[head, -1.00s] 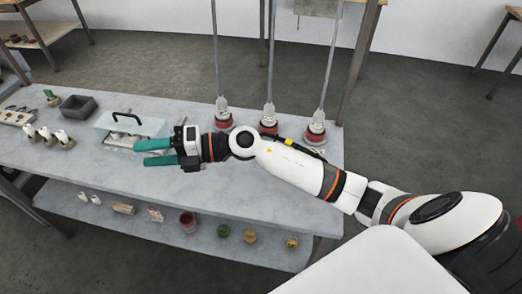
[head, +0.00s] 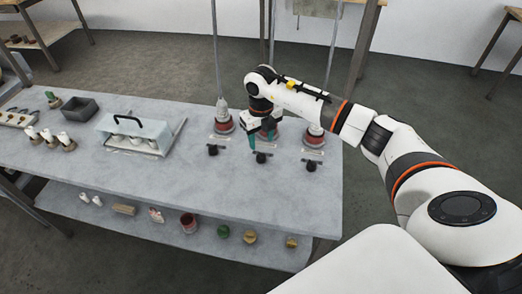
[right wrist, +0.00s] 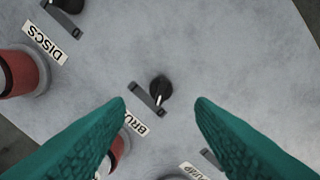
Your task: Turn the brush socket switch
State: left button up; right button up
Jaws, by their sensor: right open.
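The brush socket switch is a small black knob (right wrist: 160,90) with a pale pointer mark, beside a grey plate and a label reading "BRU", the rest hidden by a finger. In the head view it is the middle black knob (head: 261,157). My right gripper (head: 263,139) points down just behind and above that knob, in front of the middle red socket (head: 268,131). In the right wrist view its teal fingers are open and empty, with the knob between and slightly beyond the tips. Contact cannot be told. My left gripper is not in view.
Similar knobs stand on the left (head: 213,150) and right (head: 311,165), each before a red socket; one label reads "DISCS" (right wrist: 45,43), another "PUMP" (right wrist: 195,171). A clear-lidded box (head: 150,132) stands further left. The front of the table (head: 150,180) is clear.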

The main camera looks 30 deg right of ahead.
aim_at(261, 153)
notch_tip(261, 153, down, 7)
jog(key=shift+r+p, duration=0.1)
jog(key=shift+p, duration=0.5)
jog(key=c, duration=1)
jog(key=shift+m, duration=1.4)
jog(key=m, duration=0.3)
jog(key=shift+m, duration=0.3)
jog(key=m+p, duration=0.1)
jog(key=m, duration=0.4)
jog(key=shift+w+m, duration=0.1)
jog(key=shift+m, duration=0.2)
